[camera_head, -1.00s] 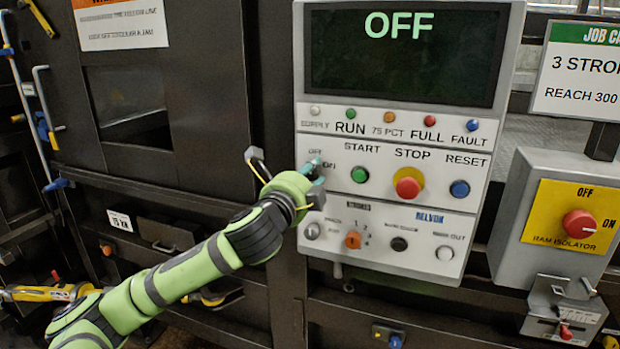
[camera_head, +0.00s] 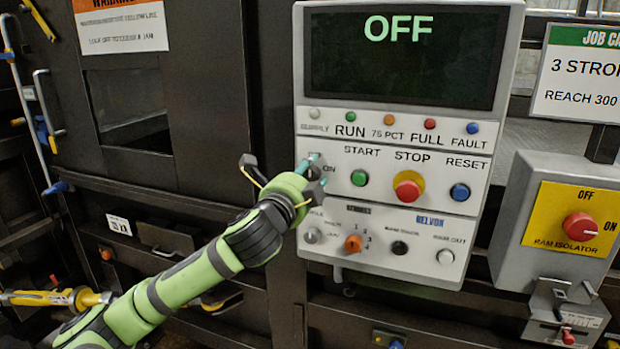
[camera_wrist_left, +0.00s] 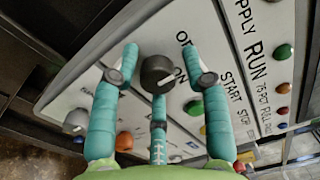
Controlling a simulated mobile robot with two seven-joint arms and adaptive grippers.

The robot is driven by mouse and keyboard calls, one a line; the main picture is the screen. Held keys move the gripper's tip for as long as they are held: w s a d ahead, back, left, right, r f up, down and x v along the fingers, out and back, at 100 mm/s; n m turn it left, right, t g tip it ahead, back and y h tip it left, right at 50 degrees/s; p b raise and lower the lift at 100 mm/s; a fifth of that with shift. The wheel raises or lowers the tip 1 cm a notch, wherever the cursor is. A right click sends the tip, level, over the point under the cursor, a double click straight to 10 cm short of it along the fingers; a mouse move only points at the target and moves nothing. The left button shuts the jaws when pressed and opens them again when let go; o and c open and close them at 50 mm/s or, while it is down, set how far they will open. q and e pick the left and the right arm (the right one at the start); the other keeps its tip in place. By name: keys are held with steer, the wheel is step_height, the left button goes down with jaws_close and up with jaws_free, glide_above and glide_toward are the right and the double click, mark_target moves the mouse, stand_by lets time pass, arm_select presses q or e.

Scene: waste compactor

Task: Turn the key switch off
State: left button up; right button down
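The key switch, a round dark knob (camera_wrist_left: 157,73) beside OFF and ON labels, is on the control panel. It shows clearly in the left wrist view; in the head view it is mostly hidden behind my gripper. My left gripper (camera_head: 312,168) is at the panel's upper left buttons. In the left wrist view its teal fingers (camera_wrist_left: 160,72) are spread, one on each side of the knob and one below it. I cannot tell whether any finger touches it. The display (camera_head: 403,55) above reads OFF in green. My right gripper is not in view.
Close to the right are the green START button (camera_head: 359,178), red STOP button (camera_head: 407,188) and blue RESET button (camera_head: 459,192). An orange selector (camera_head: 353,243) sits below. A red isolator knob (camera_head: 580,227) is on a grey box further right.

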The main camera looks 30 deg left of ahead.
arm_select(q)
steer(key=shift+f, duration=0.15)
steer(key=shift+s+d, duration=0.15)
steer(key=shift+s, duration=0.15)
steer(key=v, duration=0.7)
stand_by(0.4)
